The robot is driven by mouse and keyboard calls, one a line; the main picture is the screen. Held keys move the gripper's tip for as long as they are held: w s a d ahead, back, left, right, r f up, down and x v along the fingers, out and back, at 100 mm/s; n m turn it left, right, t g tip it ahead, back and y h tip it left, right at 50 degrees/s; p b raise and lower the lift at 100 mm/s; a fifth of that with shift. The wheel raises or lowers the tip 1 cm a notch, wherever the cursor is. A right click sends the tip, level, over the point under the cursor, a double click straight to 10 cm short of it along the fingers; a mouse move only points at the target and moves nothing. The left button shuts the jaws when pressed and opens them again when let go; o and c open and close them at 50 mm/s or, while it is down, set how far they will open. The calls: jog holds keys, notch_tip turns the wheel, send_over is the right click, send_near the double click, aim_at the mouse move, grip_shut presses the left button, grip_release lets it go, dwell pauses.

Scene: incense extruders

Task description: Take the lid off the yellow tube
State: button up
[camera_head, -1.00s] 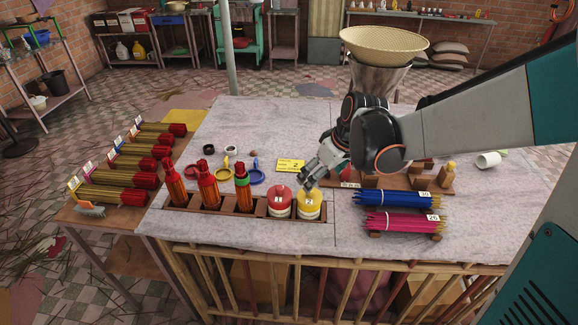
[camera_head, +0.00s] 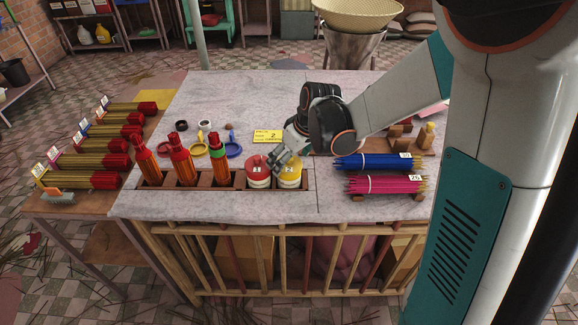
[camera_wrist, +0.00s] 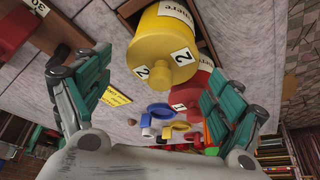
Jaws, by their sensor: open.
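The yellow tube (camera_head: 291,178) stands in the rack at its right end, beside the red tube (camera_head: 258,172). Its yellow lid (camera_wrist: 150,60) is on it, with white labels marked 2, in the wrist view. My gripper (camera_head: 281,163) is at the yellow tube's top, and its fingers partly cover it in the head view. In the wrist view my gripper (camera_wrist: 155,92) is open, with the fingers wide apart. The lid is ahead, between and beyond the fingertips, and nothing is held. I cannot tell whether a finger touches it.
Blue (camera_head: 372,163) and pink (camera_head: 384,184) stick bundles lie to the right.

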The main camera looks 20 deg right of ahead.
jog(key=shift+c, duration=0.2)
jog(key=c, duration=0.8)
jog(key=shift+r, duration=0.1)
